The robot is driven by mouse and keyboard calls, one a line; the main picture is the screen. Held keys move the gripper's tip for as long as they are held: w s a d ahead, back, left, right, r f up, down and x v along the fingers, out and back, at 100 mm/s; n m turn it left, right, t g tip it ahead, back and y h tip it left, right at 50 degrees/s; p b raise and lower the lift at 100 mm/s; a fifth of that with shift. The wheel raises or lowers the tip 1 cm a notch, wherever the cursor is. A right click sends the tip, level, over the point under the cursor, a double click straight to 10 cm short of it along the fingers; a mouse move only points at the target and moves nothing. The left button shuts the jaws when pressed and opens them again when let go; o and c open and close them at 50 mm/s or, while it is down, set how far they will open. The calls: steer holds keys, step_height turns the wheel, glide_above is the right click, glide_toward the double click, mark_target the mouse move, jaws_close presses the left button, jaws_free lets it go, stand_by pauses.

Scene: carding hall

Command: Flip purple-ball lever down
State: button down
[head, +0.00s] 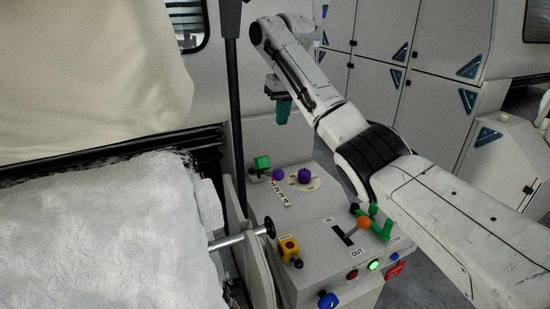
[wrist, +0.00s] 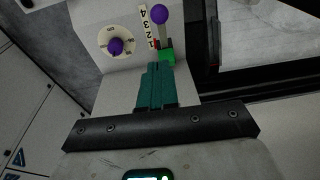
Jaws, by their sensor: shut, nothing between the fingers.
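The purple-ball lever shows its round purple ball (head: 278,174) beside a green block (head: 262,163) at the panel's far left. In the wrist view the ball (wrist: 160,14) appears above the green block (wrist: 167,55), near the 4 end of a numbered strip (wrist: 148,28). My gripper (head: 283,120) has teal fingers, shut and empty, hanging above the far end of the panel, apart from the ball. In the wrist view the fingertips (wrist: 154,66) overlap the view just below the green block.
A purple dial knob (head: 304,175) sits right of the ball. An orange-ball lever (head: 364,222), green handle (head: 374,222), yellow switch box (head: 289,248) and push buttons (head: 374,265) are nearer. A black upright bar (head: 233,110) and white fibre mass (head: 100,235) stand left.

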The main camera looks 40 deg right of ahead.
steer(key=f, duration=0.4)
steer(key=f+p, duration=0.1)
steer(key=f, duration=0.3)
steer(key=w+f+p, duration=0.1)
steer(key=f, duration=0.3)
steer(key=shift+a, duration=0.15)
steer(key=shift+s+a+f, duration=0.1)
steer(key=shift+s+f, duration=0.05)
steer(key=shift+f, duration=0.3)
steer(key=shift+s+a+f, duration=0.1)
steer(key=shift+f, duration=0.3)
steer(key=shift+f, duration=0.1)
